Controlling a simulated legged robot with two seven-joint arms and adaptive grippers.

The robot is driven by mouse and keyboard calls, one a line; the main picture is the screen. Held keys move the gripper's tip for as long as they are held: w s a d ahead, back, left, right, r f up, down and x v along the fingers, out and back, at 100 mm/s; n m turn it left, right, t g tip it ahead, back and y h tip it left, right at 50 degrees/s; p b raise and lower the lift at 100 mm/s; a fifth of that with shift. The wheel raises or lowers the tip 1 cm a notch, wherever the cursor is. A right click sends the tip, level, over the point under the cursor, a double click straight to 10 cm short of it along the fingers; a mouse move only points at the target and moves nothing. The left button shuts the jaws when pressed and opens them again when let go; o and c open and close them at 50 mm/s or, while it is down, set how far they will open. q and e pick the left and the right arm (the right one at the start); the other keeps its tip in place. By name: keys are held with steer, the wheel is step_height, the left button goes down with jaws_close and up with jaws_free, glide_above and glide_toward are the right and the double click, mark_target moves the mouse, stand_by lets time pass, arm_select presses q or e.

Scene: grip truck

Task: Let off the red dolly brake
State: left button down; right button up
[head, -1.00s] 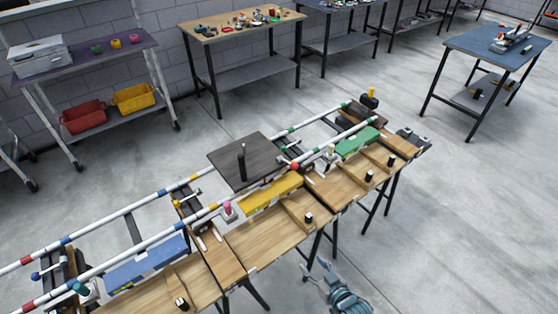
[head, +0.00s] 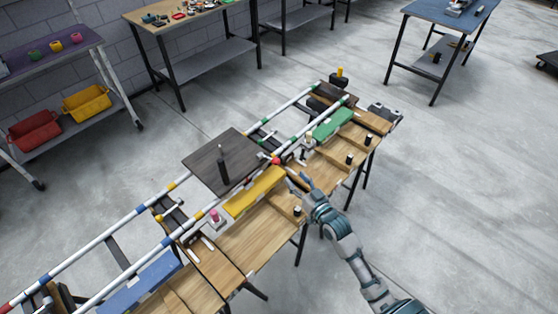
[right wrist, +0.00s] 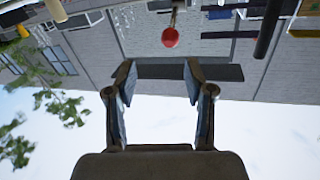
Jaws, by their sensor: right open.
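A dark flat dolly (head: 222,160) with an upright black post (head: 223,166) rides on the striped rails. A red ball knob (head: 276,160) sits at its right edge, near the yellow block. The red knob (right wrist: 170,37) also shows in the right wrist view, beyond the fingertips and above the gap between them. My right gripper (head: 293,179) is just right of and below the knob in the head view, apart from it. In the right wrist view my right gripper (right wrist: 158,75) is open and empty. My left gripper is not in view.
A yellow block (head: 255,190), a green block (head: 333,124) and a blue block (head: 142,284) lie along the rails. Wooden benches with black-and-white posts (head: 298,211) stand in front. A pink knob (head: 214,215) is left of the yellow block. Open floor lies right.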

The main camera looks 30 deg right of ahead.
mark_target(276, 164)
steer(key=w+a, duration=0.1)
steer(key=w, duration=0.1)
steer(key=w+a, duration=0.1)
steer(key=w, duration=0.2)
steer(key=w+a+b, duration=0.1)
steer(key=w, duration=0.2)
steer(key=shift+a+r, duration=0.1)
steer(key=shift+r, duration=0.15)
steer(key=shift+w, duration=1)
steer(key=shift+w+d+f, duration=0.1)
steer(key=shift+w+d, duration=0.15)
steer(key=shift+w+d+f, duration=0.1)
steer(key=shift+d+f, duration=0.05)
steer(key=shift+d, duration=0.55)
steer(key=shift+a, duration=0.45)
steer(key=c, duration=0.5)
steer(key=shift+a+r, duration=0.2)
steer(key=shift+a, duration=0.2)
jaws_close()
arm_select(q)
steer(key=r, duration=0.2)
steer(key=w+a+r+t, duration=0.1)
arm_select(e)
steer(key=shift+d, duration=0.15)
